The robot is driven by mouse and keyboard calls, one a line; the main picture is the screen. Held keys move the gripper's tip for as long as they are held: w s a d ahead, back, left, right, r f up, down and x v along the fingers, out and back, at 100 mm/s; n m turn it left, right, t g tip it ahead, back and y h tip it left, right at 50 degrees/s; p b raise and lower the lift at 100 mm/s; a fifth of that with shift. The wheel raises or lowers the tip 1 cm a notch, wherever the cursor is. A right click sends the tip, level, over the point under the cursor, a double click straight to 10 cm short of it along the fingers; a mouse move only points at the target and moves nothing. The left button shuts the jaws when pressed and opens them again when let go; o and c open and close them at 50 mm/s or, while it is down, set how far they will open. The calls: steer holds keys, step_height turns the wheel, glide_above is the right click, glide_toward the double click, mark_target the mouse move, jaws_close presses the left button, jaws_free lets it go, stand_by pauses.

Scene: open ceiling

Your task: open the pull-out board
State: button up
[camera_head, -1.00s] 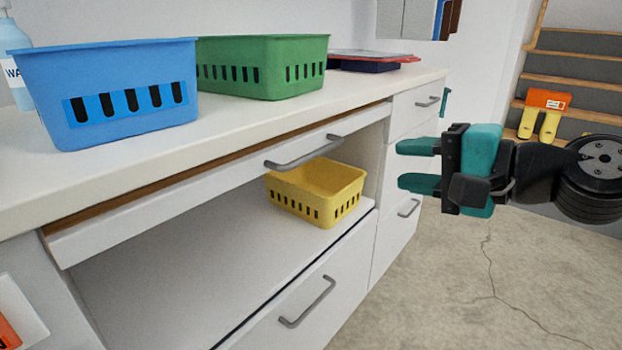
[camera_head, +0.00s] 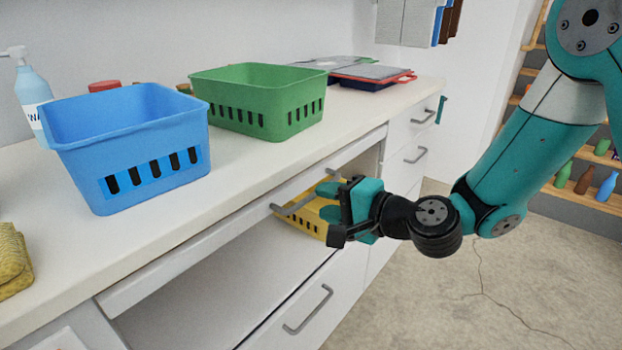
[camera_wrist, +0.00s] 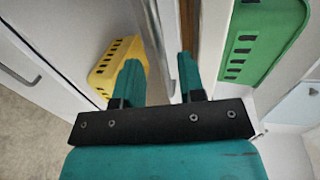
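The pull-out board is a long white front (camera_head: 215,236) just under the countertop, with a grey bar handle (camera_head: 290,209). My teal gripper (camera_head: 326,202) is at this handle in the head view. In the wrist view the two fingers (camera_wrist: 158,68) stand apart, one on each side of the handle bar (camera_wrist: 152,35). The gripper is open around the bar; I cannot tell whether either finger touches it. A brown strip (camera_wrist: 188,25) shows beside the board in the wrist view.
A blue basket (camera_head: 130,140) and a green basket (camera_head: 260,100) stand on the countertop (camera_head: 45,175). A yellow basket (camera_head: 302,218) sits in the open space below the board. A lower drawer handle (camera_head: 308,310) sticks out. The floor (camera_head: 440,300) at right is clear.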

mark_target(313, 197)
steer(key=shift+p+x, duration=0.95)
steer(key=shift+x, duration=1.25)
steer(key=shift+c, duration=0.4)
jaws_close()
